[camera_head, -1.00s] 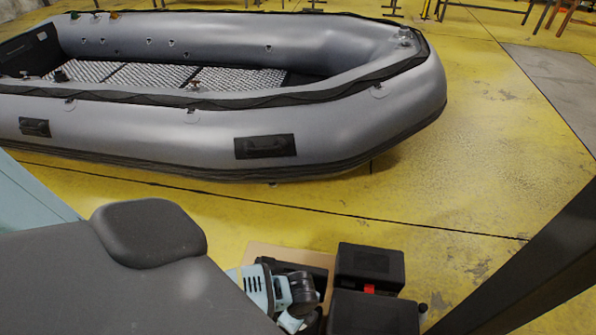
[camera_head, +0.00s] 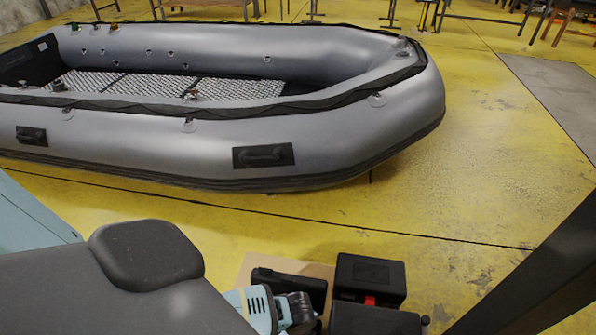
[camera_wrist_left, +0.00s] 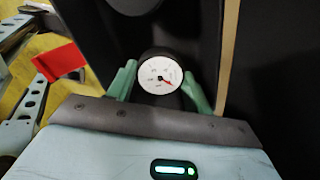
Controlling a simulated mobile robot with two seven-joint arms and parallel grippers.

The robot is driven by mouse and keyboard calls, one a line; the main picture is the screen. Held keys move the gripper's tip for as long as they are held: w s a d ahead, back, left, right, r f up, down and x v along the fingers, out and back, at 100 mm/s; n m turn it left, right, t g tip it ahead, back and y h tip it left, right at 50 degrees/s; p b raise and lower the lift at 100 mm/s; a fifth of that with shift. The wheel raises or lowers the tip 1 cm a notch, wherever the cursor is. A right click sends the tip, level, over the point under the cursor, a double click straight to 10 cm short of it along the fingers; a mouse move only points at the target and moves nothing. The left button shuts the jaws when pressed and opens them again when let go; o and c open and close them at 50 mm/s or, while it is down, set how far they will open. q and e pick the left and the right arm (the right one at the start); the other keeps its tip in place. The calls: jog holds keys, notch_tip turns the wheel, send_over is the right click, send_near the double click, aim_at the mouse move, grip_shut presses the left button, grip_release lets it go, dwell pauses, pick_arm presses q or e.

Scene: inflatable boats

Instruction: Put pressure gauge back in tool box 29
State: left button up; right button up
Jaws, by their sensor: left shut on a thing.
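One black box (camera_head: 290,284) lies on cardboard, left of a black case (camera_head: 370,277) with a red part (camera_head: 370,300). I cannot read a number 29 on any box. My right gripper is not in view.
A large grey inflatable boat (camera_head: 320,145) lies beyond the boxes on the yellow floor (camera_head: 490,180). Another black case (camera_head: 374,320) stands at the bottom edge. A red piece (camera_wrist_left: 60,62) shows at the left in the wrist view. The floor right of the boxes is clear.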

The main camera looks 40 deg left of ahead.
pick_arm(q)
jog(key=o, duration=1)
notch_tip(320, 180, up, 12)
jog(key=p, duration=0.4)
jog(key=shift+r, duration=0.1)
jog(key=s+d+f+n+t+h, duration=0.1)
jog(key=s+d+n+h, duration=0.1)
jog(key=s+d+n, duration=0.3)
jog(key=s+d+f+n+t+h, duration=0.1)
jog(key=s+d+n+t+h, duration=0.1)
jog(key=s, duration=0.6)
jog(key=s+a+r+n+t, duration=0.1)
jog(key=s+a+r+n, duration=0.1)
jog(key=s, duration=0.2)
jog(key=s+a+r+n+t+y, duration=0.1)
jog(key=s+r+n, duration=0.1)
jog(key=s+n, duration=0.1)
jog(key=s+a+r+n+t+y, duration=0.1)
jog(key=s+a+r+n, duration=0.1)
jog(key=s, duration=0.3)
jog(key=shift+a+r+n+t, duration=0.15)
jog(key=shift+a+n+t, duration=0.15)
jog(key=shift+n, duration=0.3)
